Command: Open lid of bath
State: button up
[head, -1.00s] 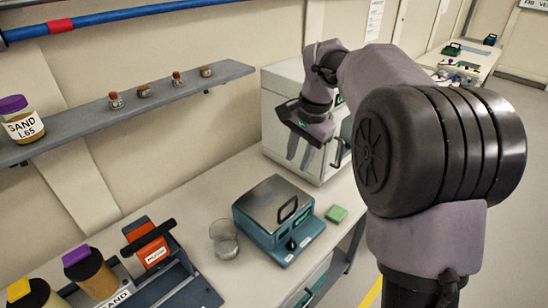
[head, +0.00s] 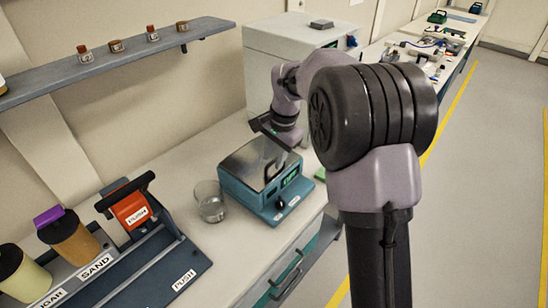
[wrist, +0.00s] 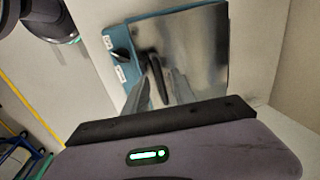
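The bath (head: 250,196) is a teal box on the bench with a flat, shiny metal lid (head: 243,160), which lies shut on top. In the wrist view the lid (wrist: 205,50) fills the upper middle, with its dark bar handle (wrist: 155,65) standing on it. My gripper (head: 277,165) is just above the lid at the handle, pointing down. In the wrist view its grey fingers (wrist: 161,88) look apart, near the handle; reflections in the lid blur whether they touch it. My wrist hides part of the lid in the head view.
A glass beaker (head: 210,207) stands close left of the bath. A green block (head: 320,174) lies to its right. A white cabinet (head: 262,75) stands behind. A rack with labelled jars (head: 75,243) is at the front left. A shelf (head: 120,64) with small vials runs along the wall.

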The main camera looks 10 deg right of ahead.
grip_shut()
dwell(1.3)
